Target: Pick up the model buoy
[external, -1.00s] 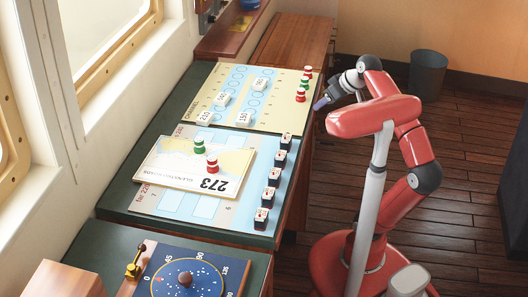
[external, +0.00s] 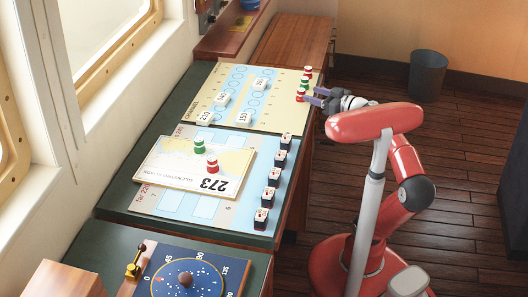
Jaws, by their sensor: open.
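Several small red or green model buoys with white bands are in the external view. A row of them stands along the right edge of the channel board (external: 262,120): a red one (external: 308,72) at the back, a green one (external: 305,83) in the middle, a red one (external: 300,95) in front. A green buoy (external: 199,146) and a red buoy (external: 212,164) stand on the chart card (external: 160,178). My gripper (external: 312,97) is open, just right of the front red buoy in the row. Whether its fingers touch or straddle a buoy I cannot tell.
White numbered blocks (external: 243,117) stand on the channel board. Several dark blocks (external: 269,194) line the right edge of the nearer board. A dial board (external: 190,270) with a brass piece (external: 132,268) is in front. A bin (external: 427,75) stands on the floor behind my arm.

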